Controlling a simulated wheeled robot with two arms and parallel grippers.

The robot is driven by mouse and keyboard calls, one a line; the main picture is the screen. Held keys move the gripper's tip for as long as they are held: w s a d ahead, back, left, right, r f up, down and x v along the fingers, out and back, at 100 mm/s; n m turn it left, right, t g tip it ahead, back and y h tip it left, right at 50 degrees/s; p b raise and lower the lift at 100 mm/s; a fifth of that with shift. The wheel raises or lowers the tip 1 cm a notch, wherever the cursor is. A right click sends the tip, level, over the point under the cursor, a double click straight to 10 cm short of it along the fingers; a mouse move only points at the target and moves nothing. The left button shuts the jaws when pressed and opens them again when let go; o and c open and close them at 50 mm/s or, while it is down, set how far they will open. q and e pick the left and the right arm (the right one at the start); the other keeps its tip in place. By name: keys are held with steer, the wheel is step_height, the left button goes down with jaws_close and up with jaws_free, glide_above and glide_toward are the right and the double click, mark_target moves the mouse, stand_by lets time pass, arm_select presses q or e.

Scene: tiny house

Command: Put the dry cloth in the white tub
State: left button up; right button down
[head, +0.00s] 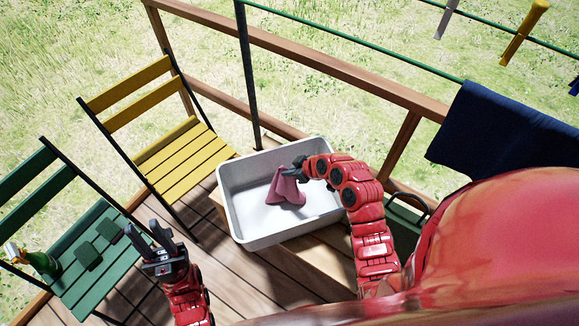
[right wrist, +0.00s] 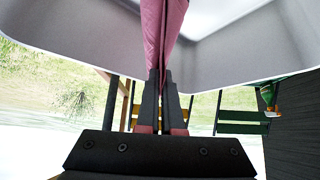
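A pink cloth (head: 286,190) hangs from my right gripper (head: 297,168), inside the outline of the white tub (head: 240,228). The cloth's lower end spreads near the tub's floor; I cannot tell if it touches. In the right wrist view, my right gripper (right wrist: 164,90) is shut on the pink cloth (right wrist: 160,35), with the tub's wall (right wrist: 75,50) around it. My left gripper (head: 150,238) is open and empty, left of the tub, near the green chair.
The tub stands on a wooden bench (head: 310,252) on the deck. A yellow chair (head: 180,155) and a green chair (head: 85,262) with a bottle (head: 42,262) stand to the left. A dark blue cloth (head: 505,130) hangs at the right by the wooden railing (head: 300,55).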

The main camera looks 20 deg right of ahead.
step_height(320, 180, down, 5)
steer(key=shift+r+b, duration=0.15)
steer(key=shift+b, duration=0.85)
steer(key=c, duration=1)
jaws_free()
steer(key=shift+o, duration=0.4)
steer(key=o, duration=0.5)
steer(key=shift+o, duration=0.3)
steer(key=o, duration=0.4)
steer(key=shift+c, duration=0.2)
step_height(320, 180, up, 6)
steer(key=s+d+g+h+p, duration=0.1)
steer(key=g+h+p, duration=0.1)
steer(key=p, duration=0.3)
steer(key=shift+s+d+g+h+p, duration=0.2)
steer(key=shift+s+g+h+p, duration=0.15)
steer(key=shift+g, duration=0.55)
